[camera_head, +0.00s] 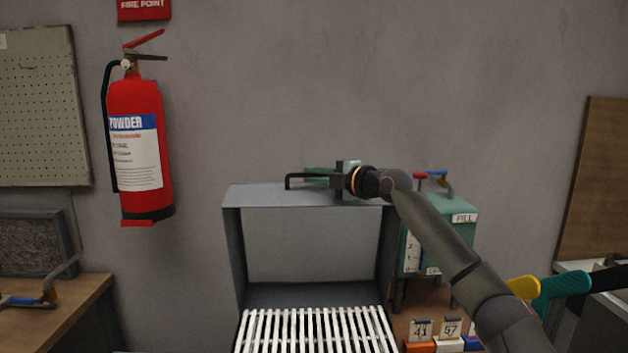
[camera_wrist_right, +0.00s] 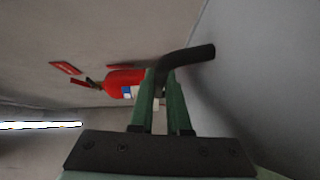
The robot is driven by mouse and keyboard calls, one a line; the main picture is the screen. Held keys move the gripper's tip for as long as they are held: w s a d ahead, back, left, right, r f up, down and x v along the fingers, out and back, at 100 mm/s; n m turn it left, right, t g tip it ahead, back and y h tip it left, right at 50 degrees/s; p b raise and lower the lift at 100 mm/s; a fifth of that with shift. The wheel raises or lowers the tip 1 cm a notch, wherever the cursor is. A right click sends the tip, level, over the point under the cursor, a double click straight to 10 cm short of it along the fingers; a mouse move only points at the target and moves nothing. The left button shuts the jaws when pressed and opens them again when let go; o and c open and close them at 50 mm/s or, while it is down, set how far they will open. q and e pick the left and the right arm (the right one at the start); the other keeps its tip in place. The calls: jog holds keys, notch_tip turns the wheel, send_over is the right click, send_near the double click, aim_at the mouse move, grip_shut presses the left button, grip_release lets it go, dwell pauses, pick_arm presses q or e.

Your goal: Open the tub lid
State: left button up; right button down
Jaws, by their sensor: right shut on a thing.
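A grey box-like lid (camera_head: 231,240) stands upright at the back of the tub, its hollow inner side facing me. White slats (camera_head: 315,330) show in front of its lower edge. A black bent bar handle (camera_head: 288,182) is at the lid's top edge; it also shows in the right wrist view (camera_wrist_right: 190,58). My right gripper (camera_head: 318,175) is at that top edge, its green fingers (camera_wrist_right: 165,92) shut on the handle. The far part of the grip is partly hidden by the wrist. My left gripper is not in view.
A red fire extinguisher (camera_head: 138,140) hangs on the wall to the left. A green tank marked FILL (camera_head: 450,232) stands just right of the lid, behind my right arm. Numbered tags (camera_head: 421,331) and yellow and teal pieces (camera_head: 562,288) are at the lower right.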

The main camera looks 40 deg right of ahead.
jog(key=c, duration=1.2)
grip_release()
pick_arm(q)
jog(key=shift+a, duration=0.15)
pick_arm(e)
jog(key=shift+o, duration=0.2)
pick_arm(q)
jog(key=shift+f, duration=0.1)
pick_arm(e)
jog(key=s+b, duration=0.1)
jog(key=s, duration=0.1)
jog(key=s+b, duration=0.1)
jog(key=s, duration=0.1)
jog(key=s+b, duration=0.1)
jog(key=s, duration=0.1)
jog(key=shift+d+f+b, duration=0.25)
jog(key=shift+d+b, duration=0.05)
pick_arm(q)
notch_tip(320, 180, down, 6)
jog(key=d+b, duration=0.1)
jog(key=b, duration=0.5)
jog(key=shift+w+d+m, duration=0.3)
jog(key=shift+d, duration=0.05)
pick_arm(e)
jog(key=s+r, duration=0.1)
jog(key=s, duration=0.5)
jog(key=shift+s+r, duration=0.2)
jog(key=shift+r, duration=0.05)
jog(key=shift+d, duration=0.1)
